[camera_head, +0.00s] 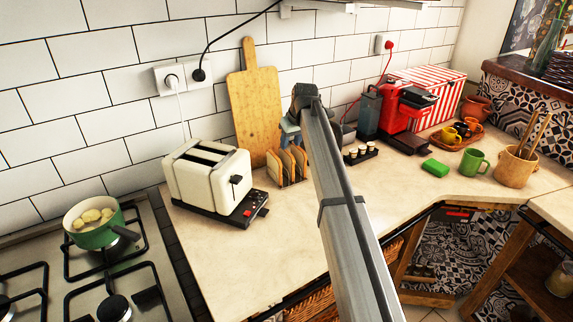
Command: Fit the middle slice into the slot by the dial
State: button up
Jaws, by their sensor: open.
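A cream toaster (205,187) stands on the counter at left-centre, with two dark slots in its top. A dark lever or knob (236,180) is on its right end; I cannot clearly tell which control is the dial. A toast rack (283,182) stands just right of the toaster and holds several upright bread slices, the middle slice (288,162) among them. My gripper (290,138) is just above and behind the rack, partly hidden by my arm. It is open, apart from the slices as far as I can see.
A wooden cutting board (255,110) leans on the wall behind the rack. A green pot (94,232) is on the stove. The front counter is clear.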

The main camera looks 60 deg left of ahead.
aim_at(287, 151)
jog(key=shift+x, duration=2.75)
jog(key=shift+s+a+f, duration=0.15)
jog(key=shift+a+f, duration=0.2)
jog(key=shift+f, duration=0.15)
jog(key=shift+f, duration=0.25)
grip_shut()
